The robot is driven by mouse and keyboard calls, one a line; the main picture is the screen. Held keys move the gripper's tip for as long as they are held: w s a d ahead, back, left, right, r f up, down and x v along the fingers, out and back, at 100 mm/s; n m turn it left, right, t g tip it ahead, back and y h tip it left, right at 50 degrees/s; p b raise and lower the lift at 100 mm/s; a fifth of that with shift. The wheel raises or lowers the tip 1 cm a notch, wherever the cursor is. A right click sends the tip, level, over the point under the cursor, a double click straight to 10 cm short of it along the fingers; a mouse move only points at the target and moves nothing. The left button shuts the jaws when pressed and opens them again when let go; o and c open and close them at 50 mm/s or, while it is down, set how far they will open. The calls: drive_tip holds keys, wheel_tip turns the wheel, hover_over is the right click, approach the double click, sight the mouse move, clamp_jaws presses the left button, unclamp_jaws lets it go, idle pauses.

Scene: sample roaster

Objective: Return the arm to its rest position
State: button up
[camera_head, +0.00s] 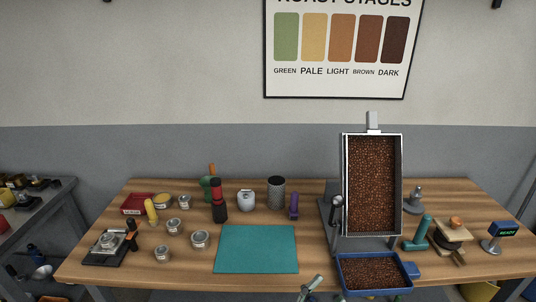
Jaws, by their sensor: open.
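My gripper is not recognisable in the head view. A small light grey piece (309,288) pokes up at the bottom edge, left of the blue tray, and I cannot tell what it belongs to. The sample roaster stands at the right of the wooden table. Its tall pale-rimmed metal tray (403,185) is full of brown beans and stands steeply tilted. A blue tray (345,282) of brown beans sits below it at the table's front edge.
A teal mat (256,249) lies bare at the front middle. Several small tins, including one tin (200,240), stand to its left. A red and black grinder (219,203), a dark cylinder (276,192) and a purple item (294,206) stand behind. A READY display (503,231) stands far right.

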drive_tip(key=s+d+f+n+t+y, duration=0.1)
drive_tip(key=s+d+f+n+y, duration=0.1)
drive_tip(key=d+f+n+y, duration=0.4)
drive_tip(key=s+d+f+n+y, duration=0.2)
drive_tip(key=f+n, duration=0.1)
drive_tip(key=f, duration=0.4)
drive_tip(key=s+d+f+n+g+y, duration=0.1)
drive_tip(key=s+d+f+n+y, duration=0.1)
drive_tip(key=s+f+n+y, duration=0.75)
drive_tip(key=s+a+g+y, duration=0.15)
drive_tip(key=s+a, duration=0.25)
drive_tip(key=s, duration=1.1)
drive_tip(key=s+r+t, duration=0.1)
drive_tip(key=s+r, duration=0.3)
drive_tip(key=r, duration=0.3)
drive_tip(key=s+r+t+y, duration=0.1)
drive_tip(key=s+r, duration=0.3)
drive_tip(key=r, duration=0.4)
drive_tip(key=shift+s+a+r+n+t, duration=0.2)
drive_tip(key=shift+s+r+n+t, duration=0.15)
drive_tip(key=shift+t, duration=0.2)
